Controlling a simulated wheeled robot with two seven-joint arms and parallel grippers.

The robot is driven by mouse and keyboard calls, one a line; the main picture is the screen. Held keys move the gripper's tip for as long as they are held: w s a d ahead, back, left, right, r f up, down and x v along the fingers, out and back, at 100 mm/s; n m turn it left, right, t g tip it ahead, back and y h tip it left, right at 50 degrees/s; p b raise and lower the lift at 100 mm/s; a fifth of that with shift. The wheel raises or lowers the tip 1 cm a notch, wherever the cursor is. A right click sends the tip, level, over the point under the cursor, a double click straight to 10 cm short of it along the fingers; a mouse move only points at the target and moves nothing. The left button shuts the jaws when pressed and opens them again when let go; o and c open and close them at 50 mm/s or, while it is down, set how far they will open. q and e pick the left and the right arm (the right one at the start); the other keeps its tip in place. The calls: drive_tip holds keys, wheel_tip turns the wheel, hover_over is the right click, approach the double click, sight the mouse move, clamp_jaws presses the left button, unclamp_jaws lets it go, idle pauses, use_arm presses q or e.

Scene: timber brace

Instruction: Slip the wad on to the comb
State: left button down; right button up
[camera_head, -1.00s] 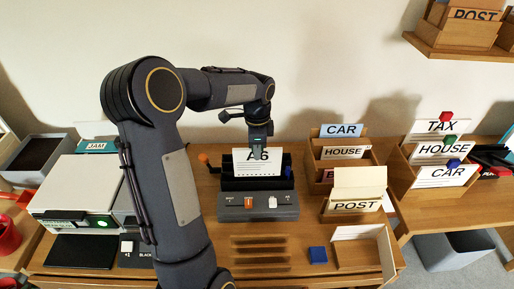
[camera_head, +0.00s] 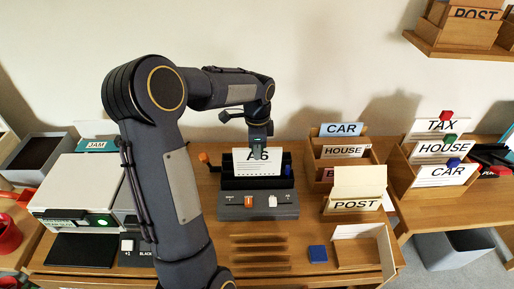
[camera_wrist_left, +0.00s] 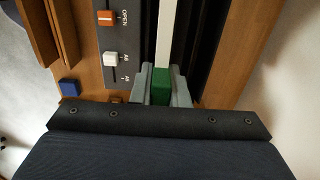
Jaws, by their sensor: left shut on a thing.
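The wad, a white sheaf of paper with printed lines (camera_head: 258,164), stands upright at the dark slot of the grey binding machine (camera_head: 258,205). My left gripper (camera_head: 259,141) is at the wad's top edge. In the left wrist view, its fingers (camera_wrist_left: 162,88) are shut on a green block (camera_wrist_left: 161,86) at the end of the wad's white edge (camera_wrist_left: 164,35). The comb cannot be made out; the wad's lower edge is hidden in the machine. My right gripper is not in view.
Labelled wooden files (camera_head: 345,152) stand right of the machine, with a POST box (camera_head: 355,204) in front. A blue block (camera_head: 317,253) lies on the table. A white device (camera_head: 78,190) stands at left.

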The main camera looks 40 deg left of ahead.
use_arm(q)
drive_tip(key=shift+f+b, duration=1.65)
drive_tip(key=shift+f, duration=0.95)
drive_tip(key=c, duration=0.8)
unclamp_jaws()
drive_tip(key=shift+c, duration=0.2)
wheel_tip(320, 180, up, 8)
drive_tip(key=p, duration=0.7)
